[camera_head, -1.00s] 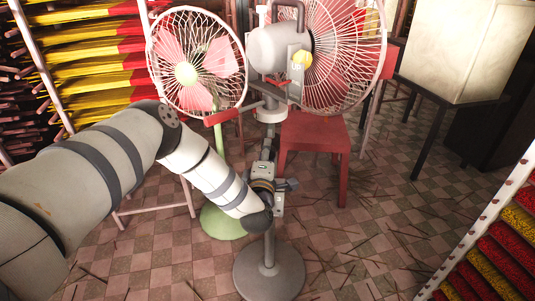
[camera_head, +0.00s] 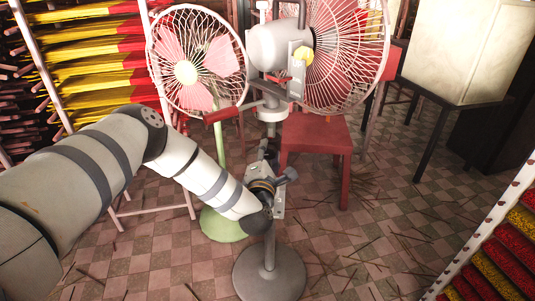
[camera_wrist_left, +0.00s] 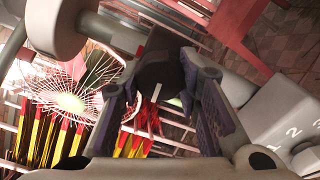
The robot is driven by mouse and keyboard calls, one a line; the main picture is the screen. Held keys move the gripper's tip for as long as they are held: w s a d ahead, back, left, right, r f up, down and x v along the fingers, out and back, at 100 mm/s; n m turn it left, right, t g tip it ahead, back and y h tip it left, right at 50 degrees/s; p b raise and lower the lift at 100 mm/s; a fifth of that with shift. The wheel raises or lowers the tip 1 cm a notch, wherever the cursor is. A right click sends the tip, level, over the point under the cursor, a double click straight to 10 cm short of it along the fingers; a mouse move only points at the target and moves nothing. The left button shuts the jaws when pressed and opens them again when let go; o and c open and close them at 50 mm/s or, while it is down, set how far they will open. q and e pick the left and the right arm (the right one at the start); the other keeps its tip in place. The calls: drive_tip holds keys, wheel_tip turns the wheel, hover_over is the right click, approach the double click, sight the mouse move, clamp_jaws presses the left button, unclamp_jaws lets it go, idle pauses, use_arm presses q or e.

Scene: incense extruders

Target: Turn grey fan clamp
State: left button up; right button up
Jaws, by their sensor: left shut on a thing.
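The grey fan (camera_head: 276,48) stands on a round grey base (camera_head: 270,270) in the middle of the head view, with a pink-bladed cage facing right. My left gripper (camera_head: 268,152) reaches up along its pole from below, and its body overlaps the pole. In the left wrist view my left gripper (camera_wrist_left: 160,95) has its two fingers on either side of a dark, rounded part with a white mark (camera_wrist_left: 158,72), apparently the clamp, and is shut on it. In the head view the clamp is mostly hidden by the gripper. My right gripper is not in view.
A second fan (camera_head: 197,60) on a green base (camera_head: 222,224) stands close on the left. A red stool (camera_head: 316,132) is right behind the pole. Racks of incense sticks (camera_head: 95,60) stand at left. Loose sticks lie on the tiled floor; the floor at right is fairly open.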

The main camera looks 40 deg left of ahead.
use_arm(q)
drive_tip(key=o, duration=1.2)
drive_tip(key=shift+c, duration=0.2)
drive_tip(key=v, duration=1.2)
